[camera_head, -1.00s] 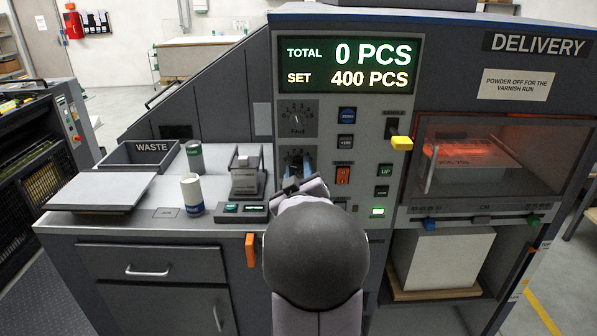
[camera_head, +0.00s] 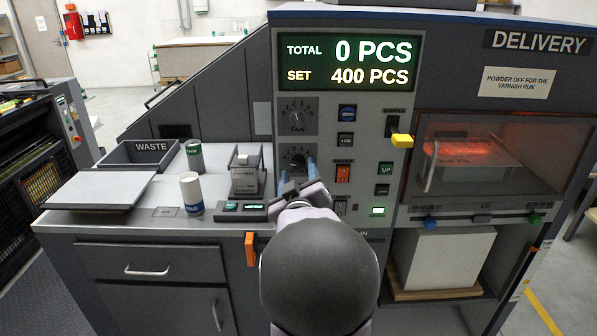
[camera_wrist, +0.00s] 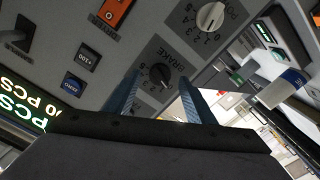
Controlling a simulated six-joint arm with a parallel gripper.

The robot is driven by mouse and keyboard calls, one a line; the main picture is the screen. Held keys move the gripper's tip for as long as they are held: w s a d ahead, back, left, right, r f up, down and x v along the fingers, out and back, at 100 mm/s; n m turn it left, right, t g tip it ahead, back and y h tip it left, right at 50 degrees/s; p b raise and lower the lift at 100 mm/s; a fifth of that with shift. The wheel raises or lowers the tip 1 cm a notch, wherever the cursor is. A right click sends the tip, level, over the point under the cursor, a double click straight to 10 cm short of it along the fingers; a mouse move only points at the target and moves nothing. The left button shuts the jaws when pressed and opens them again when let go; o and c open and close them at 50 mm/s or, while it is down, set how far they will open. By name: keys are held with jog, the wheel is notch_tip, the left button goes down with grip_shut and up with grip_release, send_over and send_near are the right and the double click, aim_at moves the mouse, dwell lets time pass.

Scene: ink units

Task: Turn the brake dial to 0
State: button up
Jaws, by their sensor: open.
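The brake dial (camera_wrist: 160,75) is a black round knob on a dark square plate with BRAKE printed beside it in the wrist view. In the head view my gripper (camera_head: 297,172) is in front of the lower dial plate. The gap to the brake dial is unclear.
A second dial (camera_wrist: 210,17) with a pale knob is close by. An orange rocker (camera_head: 343,173), several push buttons and a yellow-tipped sampler lever (camera_head: 402,141) are to the right.

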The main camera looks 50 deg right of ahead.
jog(key=shift+b+v, duration=0.5)
jog(key=shift+v, duration=1.85)
jog(key=s+a+f+m+g+y, duration=0.25)
jog(key=f+g+y, duration=0.2)
jog(key=f, duration=0.85)
jog(key=s+a+f+m+g+y, duration=0.3)
jog(key=s+a+f+g+y, duration=0.2)
jog(key=s+a+f, duration=0.45)
jog(key=s+a+f+n+g+y+p, duration=0.1)
jog(key=s+a+n+g+y+p, duration=0.25)
jog(key=a, duration=0.85)
jog(key=w+a+r+n+p, duration=0.1)
jog(key=a+r+n+p, duration=0.2)
jog(key=a, duration=0.7)
jog(key=shift+w+r+n, duration=0.15)
jog(key=shift+w+n, duration=0.15)
jog(key=shift+n, duration=0.6)
